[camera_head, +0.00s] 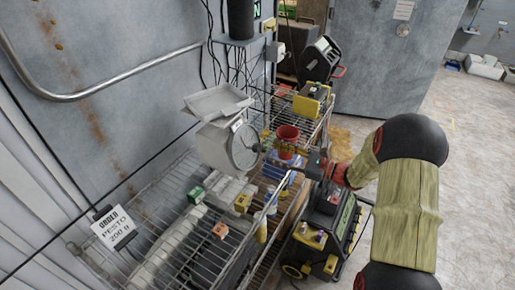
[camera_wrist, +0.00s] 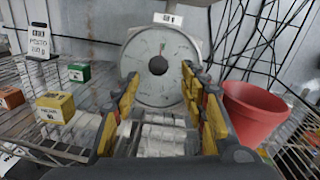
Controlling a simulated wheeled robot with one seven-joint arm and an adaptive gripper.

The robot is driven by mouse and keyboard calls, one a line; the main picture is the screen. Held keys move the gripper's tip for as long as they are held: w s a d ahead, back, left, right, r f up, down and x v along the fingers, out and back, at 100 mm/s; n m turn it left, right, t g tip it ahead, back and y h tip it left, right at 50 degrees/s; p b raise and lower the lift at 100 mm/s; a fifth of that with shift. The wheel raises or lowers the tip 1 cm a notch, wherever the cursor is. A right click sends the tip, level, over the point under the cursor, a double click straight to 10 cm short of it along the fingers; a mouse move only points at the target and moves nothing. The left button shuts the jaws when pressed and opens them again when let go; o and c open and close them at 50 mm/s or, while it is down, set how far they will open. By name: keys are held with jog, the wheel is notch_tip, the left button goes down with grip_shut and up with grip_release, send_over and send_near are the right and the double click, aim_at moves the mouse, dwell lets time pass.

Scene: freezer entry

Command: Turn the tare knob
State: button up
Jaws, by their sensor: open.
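The scale (camera_head: 215,142) stands on the wire shelf with a tilted metal tray (camera_head: 217,102) on top. Its round grey dial (camera_wrist: 140,90) faces my gripper in the wrist view. A dark round knob (camera_wrist: 158,65) sits at the dial's middle; I take it for the tare knob. My gripper (camera_wrist: 161,82) is open and empty, its yellow and dark fingers on either side of the dial's middle in that view. In the head view my gripper (camera_head: 272,155) reaches in from the right, close to the dial. I cannot tell whether a finger touches the knob.
A red pot (camera_wrist: 255,110) stands right of my gripper, close by. Yellow (camera_wrist: 62,107) and green (camera_wrist: 79,72) boxes sit on the wire shelf (camera_wrist: 20,130) at left. An order card (camera_head: 113,226) reads pesto 200 g. Cables hang behind. Open floor (camera_head: 465,190) lies at right.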

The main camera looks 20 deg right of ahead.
aim_at(260, 149)
jog(key=b+x, duration=0.1)
jog(key=x, duration=0.6)
jog(key=shift+w+a, duration=0.1)
jog(key=shift+a, duration=0.25)
jog(key=c, duration=0.3)
jog(key=c, duration=0.8)
grip_shut()
